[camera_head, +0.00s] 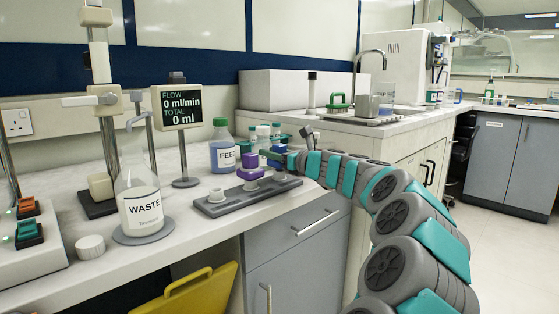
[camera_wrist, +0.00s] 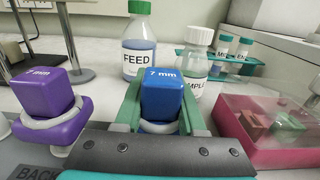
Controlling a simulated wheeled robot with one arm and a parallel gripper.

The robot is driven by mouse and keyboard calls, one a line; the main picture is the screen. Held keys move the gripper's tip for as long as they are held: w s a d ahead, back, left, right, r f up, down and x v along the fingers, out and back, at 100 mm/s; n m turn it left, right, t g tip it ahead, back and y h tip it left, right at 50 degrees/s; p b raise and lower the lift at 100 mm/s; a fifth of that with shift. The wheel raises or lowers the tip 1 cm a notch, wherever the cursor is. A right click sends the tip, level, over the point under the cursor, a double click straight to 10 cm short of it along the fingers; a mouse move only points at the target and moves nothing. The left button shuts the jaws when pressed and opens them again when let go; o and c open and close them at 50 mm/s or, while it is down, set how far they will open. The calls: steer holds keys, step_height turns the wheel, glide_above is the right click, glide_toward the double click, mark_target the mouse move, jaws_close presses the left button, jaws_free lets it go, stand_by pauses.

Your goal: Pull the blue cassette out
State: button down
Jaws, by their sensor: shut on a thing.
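The blue cassette (camera_wrist: 162,92), marked "7 mm", stands upright in the middle of the wrist view, with a pale collar (camera_wrist: 158,127) around its lower part. My gripper (camera_wrist: 160,100) has its green fingers on both sides of the cassette and is shut on it. Whether the cassette's base still sits in its holder is hidden. In the head view my gripper (camera_head: 276,155) is at the rack (camera_head: 240,199), and the blue cassette is mostly hidden there.
A purple cassette (camera_wrist: 45,95) stands close on the left in a pale collar. The FEED bottle (camera_wrist: 137,45) and the SAMPLE bottle (camera_wrist: 196,62) stand behind. A pink transparent box (camera_wrist: 265,128) is close on the right. The WASTE bottle (camera_head: 141,208) stands left of the rack.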

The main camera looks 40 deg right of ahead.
steer(key=shift+r+p, duration=0.4)
steer(key=shift+p, duration=0.1)
step_height(320, 180, up, 9)
steer(key=p, duration=0.6)
steer(key=shift+p, duration=0.3)
stand_by(1.3)
